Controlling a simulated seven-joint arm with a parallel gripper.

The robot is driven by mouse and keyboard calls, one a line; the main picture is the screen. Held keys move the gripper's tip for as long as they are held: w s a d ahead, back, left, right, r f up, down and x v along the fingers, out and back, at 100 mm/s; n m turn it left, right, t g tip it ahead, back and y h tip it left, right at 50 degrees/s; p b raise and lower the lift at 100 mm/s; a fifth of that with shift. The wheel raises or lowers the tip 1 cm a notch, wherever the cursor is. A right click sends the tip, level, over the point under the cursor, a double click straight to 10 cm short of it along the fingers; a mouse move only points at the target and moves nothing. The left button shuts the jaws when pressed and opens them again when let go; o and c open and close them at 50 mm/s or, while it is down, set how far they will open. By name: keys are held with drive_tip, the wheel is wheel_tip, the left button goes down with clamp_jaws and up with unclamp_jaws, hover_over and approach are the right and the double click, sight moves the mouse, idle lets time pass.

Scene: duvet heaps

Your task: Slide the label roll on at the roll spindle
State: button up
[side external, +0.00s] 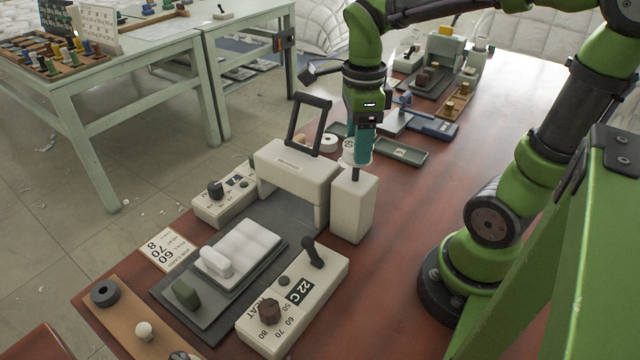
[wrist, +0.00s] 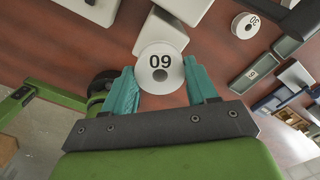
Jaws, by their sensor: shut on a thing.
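My gripper (wrist: 160,88) is shut on a white label roll (wrist: 160,60) marked 60, with a teal finger on each side of it. The roll also shows in the side view (side external: 356,158), below the teal fingers. The roll spindle (side external: 355,174) is a short dark pin on top of a white block (side external: 353,210). The roll is right above the spindle, and part of the pin shows beneath it. I cannot tell whether the pin's tip is inside the roll's hole. In the wrist view the roll hides the spindle.
A white press (side external: 290,170) with a black handle stands just left of the block. Another white roll (wrist: 245,25) lies near a green tray (side external: 400,151) behind. A control box (side external: 293,300) with a knob and lever is in front. The red table is clear right of the block.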

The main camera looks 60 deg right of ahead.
drive_tip(key=shift+f, duration=2.5)
drive_tip(key=o, duration=1.1)
drive_tip(key=shift+o, duration=0.2)
wheel_tip(320, 180, up, 17)
